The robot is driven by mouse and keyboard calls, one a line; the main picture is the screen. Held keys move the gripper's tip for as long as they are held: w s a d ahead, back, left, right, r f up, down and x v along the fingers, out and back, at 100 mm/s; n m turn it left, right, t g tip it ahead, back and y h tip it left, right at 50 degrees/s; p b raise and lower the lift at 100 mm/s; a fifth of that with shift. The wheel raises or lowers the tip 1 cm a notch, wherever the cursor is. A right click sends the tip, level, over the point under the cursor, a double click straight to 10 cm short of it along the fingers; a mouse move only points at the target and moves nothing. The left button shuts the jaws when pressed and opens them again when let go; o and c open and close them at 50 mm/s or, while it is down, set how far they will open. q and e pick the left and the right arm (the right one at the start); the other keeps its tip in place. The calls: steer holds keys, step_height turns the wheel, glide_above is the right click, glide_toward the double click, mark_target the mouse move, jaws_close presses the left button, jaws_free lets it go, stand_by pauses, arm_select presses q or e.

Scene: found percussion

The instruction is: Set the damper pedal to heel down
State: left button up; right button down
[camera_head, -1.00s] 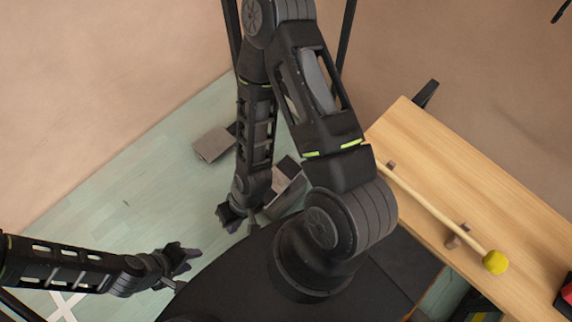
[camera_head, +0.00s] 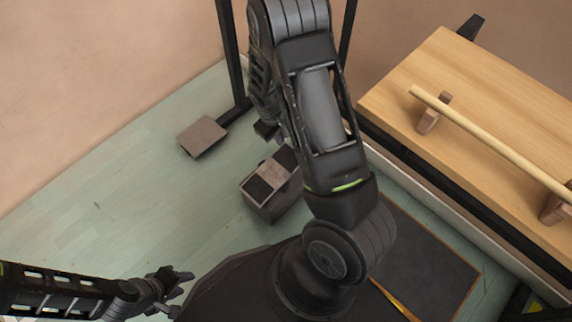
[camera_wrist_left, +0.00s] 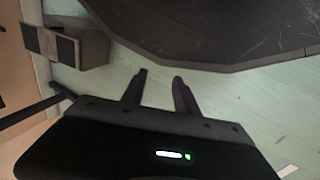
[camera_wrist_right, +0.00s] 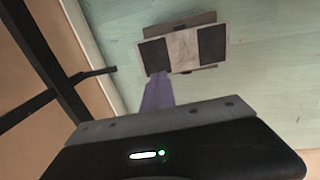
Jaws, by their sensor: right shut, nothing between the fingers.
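The damper pedal (camera_head: 258,199) is a grey-brown block on the floor. Its top plate has two dark pads with a paler band between them. I cannot tell which end is lower. It also shows in the left wrist view (camera_wrist_left: 88,46) and, from above, in the right wrist view (camera_wrist_right: 183,50). My right gripper (camera_head: 283,134) is beyond the pedal in the head view, partly hidden by my arm. In the right wrist view its purple fingers (camera_wrist_right: 158,90) are shut and empty, overlapping the plate's lower left edge; contact is unclear. My left gripper (camera_head: 187,283) is open and empty, away from the pedal.
A flat brown plate (camera_head: 202,136) lies left of the pedal, by a black upright frame (camera_head: 233,60). A wooden bench (camera_head: 480,95) at right carries a mallet stick (camera_head: 480,135) on small rests.

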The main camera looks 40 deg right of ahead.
mark_target(288, 160)
steer(key=shift+d, duration=0.25)
arm_select(q)
steer(key=shift+f, duration=0.1)
